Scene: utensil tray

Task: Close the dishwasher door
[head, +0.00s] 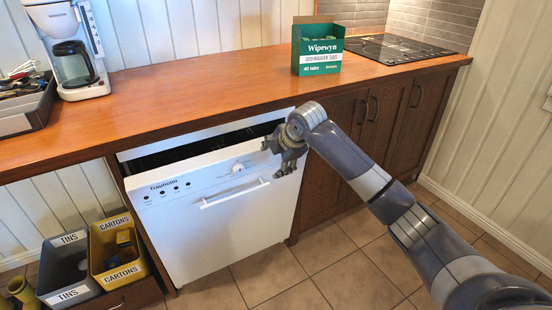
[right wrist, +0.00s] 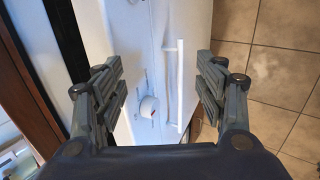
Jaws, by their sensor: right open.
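The white dishwasher door (head: 225,215) is tilted slightly open at its top in the head view, with a dark gap between it and the counter. It carries a dial (head: 238,168) and a bar handle (head: 235,194). My right gripper (head: 284,165) is at the door's upper right corner. In the right wrist view its open fingers (right wrist: 160,90) are spread on either side of the door front, with the dial and the handle (right wrist: 180,85) showing between them. Whether a finger touches the door, I cannot tell. My left gripper is not in view.
A wooden counter (head: 200,92) runs above the dishwasher, with a coffee maker (head: 72,55), a green tablet box (head: 318,48) and a hob (head: 395,47). Bins marked tins (head: 68,268) and cartons (head: 117,250) stand at the left. The tiled floor in front is clear.

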